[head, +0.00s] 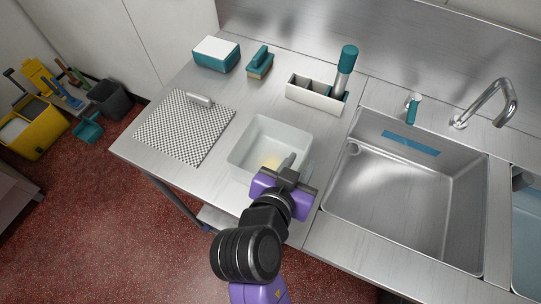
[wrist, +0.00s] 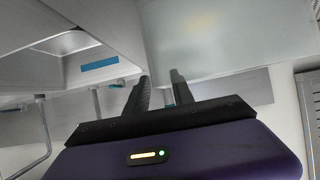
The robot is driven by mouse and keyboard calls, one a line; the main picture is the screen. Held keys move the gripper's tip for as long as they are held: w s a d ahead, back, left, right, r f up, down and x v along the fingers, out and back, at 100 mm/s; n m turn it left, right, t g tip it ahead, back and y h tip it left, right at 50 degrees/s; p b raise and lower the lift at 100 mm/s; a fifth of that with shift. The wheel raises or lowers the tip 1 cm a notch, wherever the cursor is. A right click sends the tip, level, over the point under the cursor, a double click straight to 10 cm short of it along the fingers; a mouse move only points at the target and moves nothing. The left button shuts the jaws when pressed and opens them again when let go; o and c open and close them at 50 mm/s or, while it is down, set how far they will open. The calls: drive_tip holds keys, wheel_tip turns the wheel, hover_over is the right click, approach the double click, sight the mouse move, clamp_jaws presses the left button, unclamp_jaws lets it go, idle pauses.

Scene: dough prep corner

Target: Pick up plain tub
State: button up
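The plain tub (head: 258,134) is a whitish, rectangular, open-topped container standing upright on the steel counter, left of the sink. A faint yellowish patch shows on its floor. My gripper (head: 295,162) is at the tub's near right corner, with its fingers reaching down by the rim. Part of that corner is hidden behind it. In the wrist view the tub's pale, translucent wall (wrist: 215,40) fills the upper right, close to the fingers. There my gripper (wrist: 162,76) is open, with a gap between the two fingertips. I cannot tell whether a finger touches the wall.
The steel sink (head: 400,190) and faucet (head: 490,100) are at the right. A divided caddy (head: 305,94) with a teal-topped bottle (head: 347,62) stands behind the tub. A checkered mat (head: 183,127) lies left. A teal-and-white box (head: 216,54) and brush (head: 260,63) are at the back.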

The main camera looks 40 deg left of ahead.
drive_tip(key=shift+x, duration=0.8)
drive_tip(key=shift+s, duration=0.1)
clamp_jaws()
idle(0.7)
